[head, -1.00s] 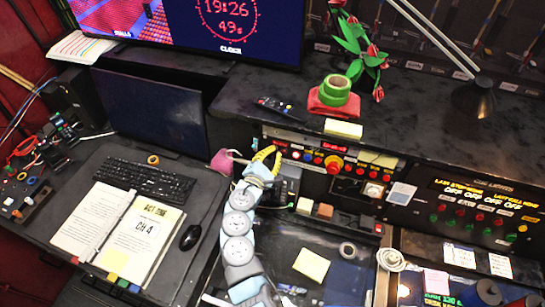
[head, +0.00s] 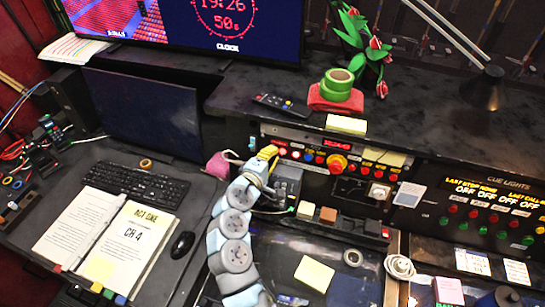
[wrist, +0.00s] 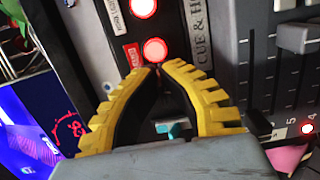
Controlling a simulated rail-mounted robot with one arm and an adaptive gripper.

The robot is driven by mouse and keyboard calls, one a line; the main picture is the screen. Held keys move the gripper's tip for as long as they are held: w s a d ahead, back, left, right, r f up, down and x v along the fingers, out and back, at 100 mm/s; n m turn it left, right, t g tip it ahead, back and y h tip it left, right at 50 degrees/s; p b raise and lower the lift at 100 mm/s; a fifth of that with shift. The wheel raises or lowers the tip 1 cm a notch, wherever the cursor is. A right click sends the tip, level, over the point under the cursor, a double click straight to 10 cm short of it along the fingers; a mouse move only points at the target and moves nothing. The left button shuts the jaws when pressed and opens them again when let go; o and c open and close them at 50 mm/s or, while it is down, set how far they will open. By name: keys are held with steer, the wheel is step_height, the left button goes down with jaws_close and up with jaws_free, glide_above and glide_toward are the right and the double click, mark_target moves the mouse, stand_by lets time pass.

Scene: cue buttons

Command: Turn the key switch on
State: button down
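My gripper (wrist: 160,67) has two yellow ribbed fingers. Their tips are drawn close together, and no held object can be made out between them. In the head view my gripper (head: 267,153) is at the left end of the control panel (head: 308,157) under the desk shelf. In the wrist view its tips point at the panel just below a lit red button (wrist: 154,50). A small teal piece (wrist: 176,130) shows between the finger bases; I cannot tell what it is. I cannot make out the key switch or its key in either view.
A second lit red button (wrist: 143,8) and sliders (wrist: 295,38) lie near my fingers. A large red-and-yellow button (head: 337,163) is to the right on the panel. Green tape rolls (head: 338,82) stand on the shelf above. An open book (head: 110,238) lies left of my arm.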

steer(key=shift+f, duration=0.1)
stand_by(0.3)
steer(key=c, duration=1.3)
jaws_free()
steer(key=shift+o, duration=0.2)
steer(key=shift+s, duration=0.1)
steer(key=v, duration=1.2)
